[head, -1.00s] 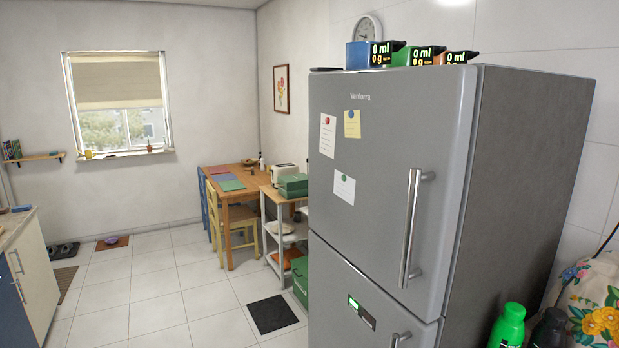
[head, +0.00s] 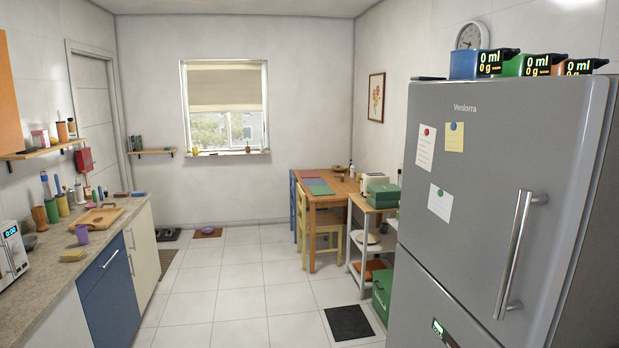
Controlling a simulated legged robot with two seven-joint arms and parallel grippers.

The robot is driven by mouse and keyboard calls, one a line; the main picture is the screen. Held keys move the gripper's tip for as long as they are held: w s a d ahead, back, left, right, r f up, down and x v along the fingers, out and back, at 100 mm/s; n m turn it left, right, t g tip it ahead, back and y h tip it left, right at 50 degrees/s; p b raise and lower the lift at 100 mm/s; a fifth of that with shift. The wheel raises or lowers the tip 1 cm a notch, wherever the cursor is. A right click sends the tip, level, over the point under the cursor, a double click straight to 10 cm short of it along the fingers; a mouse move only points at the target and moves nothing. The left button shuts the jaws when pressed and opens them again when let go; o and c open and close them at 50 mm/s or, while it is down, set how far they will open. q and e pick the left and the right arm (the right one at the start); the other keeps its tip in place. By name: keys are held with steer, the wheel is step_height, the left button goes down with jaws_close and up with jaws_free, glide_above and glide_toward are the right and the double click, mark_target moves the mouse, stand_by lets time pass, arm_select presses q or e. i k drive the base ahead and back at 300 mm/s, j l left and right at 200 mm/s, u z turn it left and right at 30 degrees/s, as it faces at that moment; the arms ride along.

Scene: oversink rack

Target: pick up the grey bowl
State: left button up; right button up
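A small dark grey rounded thing (head: 29,242), which may be the grey bowl, sits on the left counter. It is partly hidden behind a white appliance, and I cannot tell its shape for sure. Neither of my grippers is in the head view.
The left counter (head: 128,214) bears a purple cup (head: 82,234), a wooden board (head: 98,217) and a yellow block (head: 73,255). A grey fridge (head: 500,130) stands close on the right. The tiled floor between is mostly clear, with a dark mat (head: 348,323).

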mark_target(30, 242)
steer(key=u, duration=1.6)
steer(key=i+l+z, duration=0.35)
steer(key=i, duration=0.55)
steer(key=i+l+z, duration=0.3)
steer(key=i, duration=0.6)
steer(key=i+z, duration=0.35)
steer(key=i, duration=0.6)
steer(key=i+l+u, duration=0.1)
steer(key=i+u, duration=0.25)
steer(key=i+l+u, duration=0.3)
steer(key=i, duration=0.25)
steer(key=i+l+u, duration=0.35)
steer(key=i+j, duration=0.05)
steer(key=i, duration=0.05)
